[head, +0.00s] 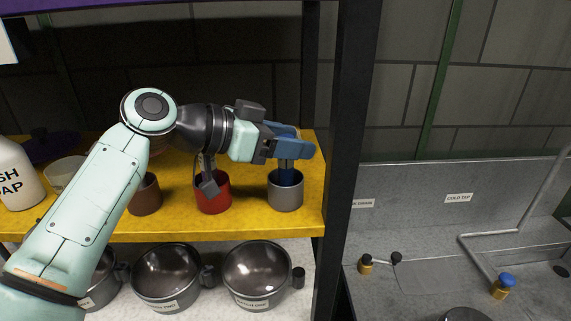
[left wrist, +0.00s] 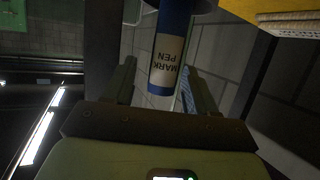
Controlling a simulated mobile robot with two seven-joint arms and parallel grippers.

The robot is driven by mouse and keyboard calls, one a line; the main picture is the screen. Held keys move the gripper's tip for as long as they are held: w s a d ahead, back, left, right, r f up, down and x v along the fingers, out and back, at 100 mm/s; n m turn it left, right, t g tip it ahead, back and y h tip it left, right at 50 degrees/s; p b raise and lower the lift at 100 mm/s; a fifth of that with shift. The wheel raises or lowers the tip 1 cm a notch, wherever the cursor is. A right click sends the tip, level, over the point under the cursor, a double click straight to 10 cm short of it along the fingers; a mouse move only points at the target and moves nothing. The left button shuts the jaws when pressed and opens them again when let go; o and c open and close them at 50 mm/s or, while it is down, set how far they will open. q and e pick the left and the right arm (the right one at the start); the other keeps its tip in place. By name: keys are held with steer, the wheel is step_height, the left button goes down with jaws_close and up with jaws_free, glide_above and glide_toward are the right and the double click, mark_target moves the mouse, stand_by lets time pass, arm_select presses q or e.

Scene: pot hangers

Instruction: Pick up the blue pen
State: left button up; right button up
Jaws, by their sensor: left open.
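The blue pen (head: 290,177) stands in a grey cup (head: 286,197) at the right end of the yellow shelf in the head view. My left gripper (head: 302,146) is at the pen's upper part, above the cup, and covers its top. In the left wrist view, the blue pen (left wrist: 171,50) with a white "MARK PEN" label lies between the two open fingers (left wrist: 160,85), with a gap visible on each side. My right gripper is not in view.
A red cup (head: 213,197) and a brown cup (head: 146,194) stand left on the yellow shelf (head: 250,228). A black post (head: 345,150) rises close to the right. Metal pots (head: 255,272) sit on the lower shelf. A grey sink area (head: 460,230) lies beyond the post.

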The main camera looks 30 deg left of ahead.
arm_select(q)
steer(key=shift+w+d+f, duration=0.25)
steer(key=shift+w+d, duration=0.1)
steer(key=shift+w, duration=0.2)
steer(key=c, duration=0.4)
jaws_close()
